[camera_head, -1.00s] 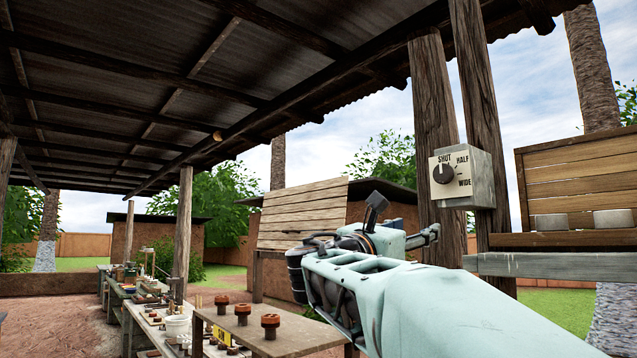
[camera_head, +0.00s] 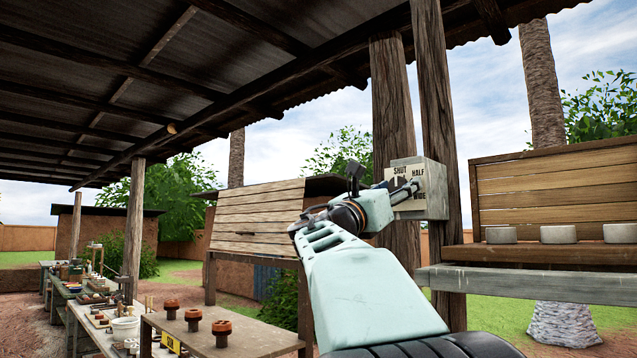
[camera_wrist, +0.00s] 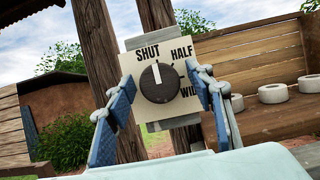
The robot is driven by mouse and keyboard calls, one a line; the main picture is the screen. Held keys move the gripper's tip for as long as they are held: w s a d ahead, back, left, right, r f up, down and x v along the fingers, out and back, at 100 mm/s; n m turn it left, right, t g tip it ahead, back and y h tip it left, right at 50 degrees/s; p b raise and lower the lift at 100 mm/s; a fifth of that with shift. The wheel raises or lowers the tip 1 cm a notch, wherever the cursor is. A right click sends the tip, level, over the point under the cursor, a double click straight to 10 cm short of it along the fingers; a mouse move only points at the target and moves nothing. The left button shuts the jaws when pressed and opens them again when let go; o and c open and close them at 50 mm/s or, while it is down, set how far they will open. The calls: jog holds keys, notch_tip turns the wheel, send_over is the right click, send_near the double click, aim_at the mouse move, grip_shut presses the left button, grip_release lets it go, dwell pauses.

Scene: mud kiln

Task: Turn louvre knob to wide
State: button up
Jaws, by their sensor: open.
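The louvre knob (camera_wrist: 159,83) is a round dark dial with a white pointer line, on a pale plate marked SHUT, HALF and WIDE. Its pointer is up, toward SHUT. The plate is on a grey box (camera_head: 436,190) fixed to a wooden post. My gripper (camera_head: 405,188) is in front of the plate and hides most of the knob in the head view. In the wrist view my gripper (camera_wrist: 163,88) is open, with one blue-grey finger on each side of the knob. Gaps show between the fingers and the knob.
A grey ledge (camera_head: 540,282) and a slatted wooden bin (camera_head: 560,190) with several pale round pieces stand right of the post. A table (camera_head: 245,338) with brown knobbed pieces is at lower left. A slatted panel (camera_head: 257,215) stands behind my arm.

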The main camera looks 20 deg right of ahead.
jog(key=shift+w+d+r, duration=0.1)
jog(key=shift+w+d, duration=0.05)
jog(key=shift+d, duration=0.1)
jog(key=c, duration=1.1)
jog(key=shift+c, duration=0.2)
